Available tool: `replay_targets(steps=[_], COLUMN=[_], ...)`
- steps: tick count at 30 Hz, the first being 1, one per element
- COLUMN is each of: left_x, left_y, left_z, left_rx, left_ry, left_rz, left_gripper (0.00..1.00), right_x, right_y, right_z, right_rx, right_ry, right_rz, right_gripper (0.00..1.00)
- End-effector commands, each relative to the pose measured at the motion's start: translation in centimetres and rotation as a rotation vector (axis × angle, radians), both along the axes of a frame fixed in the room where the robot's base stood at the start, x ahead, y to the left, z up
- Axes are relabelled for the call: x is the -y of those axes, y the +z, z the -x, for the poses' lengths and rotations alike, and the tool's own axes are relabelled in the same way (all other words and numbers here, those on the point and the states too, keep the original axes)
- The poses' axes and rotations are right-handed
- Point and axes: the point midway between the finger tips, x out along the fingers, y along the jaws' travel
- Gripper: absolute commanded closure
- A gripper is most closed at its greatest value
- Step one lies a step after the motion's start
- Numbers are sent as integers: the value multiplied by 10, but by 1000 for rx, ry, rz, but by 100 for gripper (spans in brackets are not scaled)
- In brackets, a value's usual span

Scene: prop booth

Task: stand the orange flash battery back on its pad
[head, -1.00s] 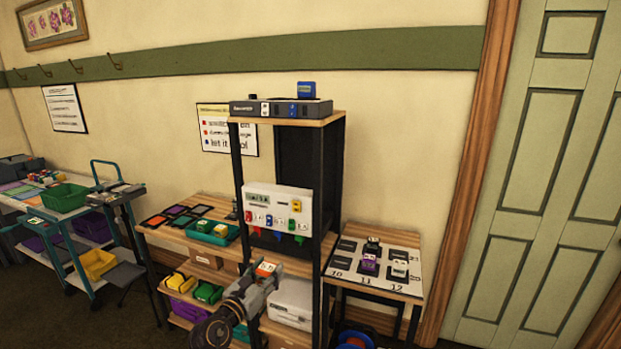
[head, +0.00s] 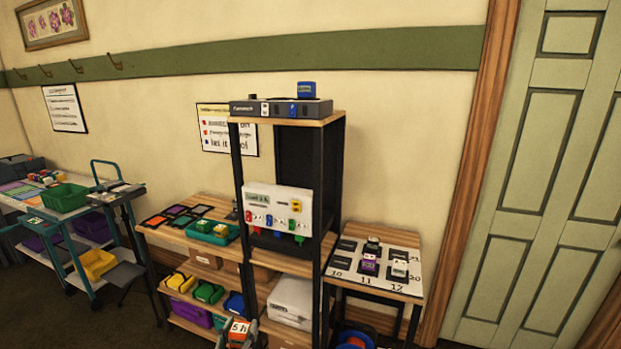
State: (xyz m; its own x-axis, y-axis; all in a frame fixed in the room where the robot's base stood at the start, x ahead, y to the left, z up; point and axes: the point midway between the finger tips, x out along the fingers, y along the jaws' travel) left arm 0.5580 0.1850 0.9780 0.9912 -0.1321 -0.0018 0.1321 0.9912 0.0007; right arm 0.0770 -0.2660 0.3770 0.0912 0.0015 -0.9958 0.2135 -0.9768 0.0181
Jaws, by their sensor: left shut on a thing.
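The orange flash battery (head: 237,333) has a white label reading "5 h" and shows at the bottom edge of the head view. My left gripper (head: 239,338) is shut on it, with grey fingers at its two sides, and holds it in front of the lower shelves. The rest of the gripper is cut off by the frame. Several dark-bordered pads with coloured middles (head: 178,210) lie on the wooden top at the left. Which one is the orange battery's pad is hard to tell at this size. My right gripper is not in view.
A green tray (head: 212,238) stands right of the pads. A tall dark-framed rack (head: 238,170) with a white charger panel (head: 272,212) rises beside it. Yellow, green and blue bins (head: 207,293) fill the shelf below. A numbered board (head: 345,262) is at the right.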

Motion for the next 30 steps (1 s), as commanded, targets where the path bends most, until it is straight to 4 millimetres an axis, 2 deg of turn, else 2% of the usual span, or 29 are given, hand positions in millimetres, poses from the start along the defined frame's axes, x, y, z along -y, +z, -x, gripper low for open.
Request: replay_targets(steps=[6, 15, 30], left_x=[-15, -31, -33], left_y=[-20, -37, -39], left_z=[26, 51, 55], left_rx=[-1, 1, 3], left_ry=[60, 123, 134], left_rz=[-3, -1, 1], left_gripper=[92, 92, 92], right_x=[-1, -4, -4], right_y=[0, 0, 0], right_z=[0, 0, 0], right_rx=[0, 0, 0], right_ry=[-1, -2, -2], right_rz=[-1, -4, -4], right_gripper=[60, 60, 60])
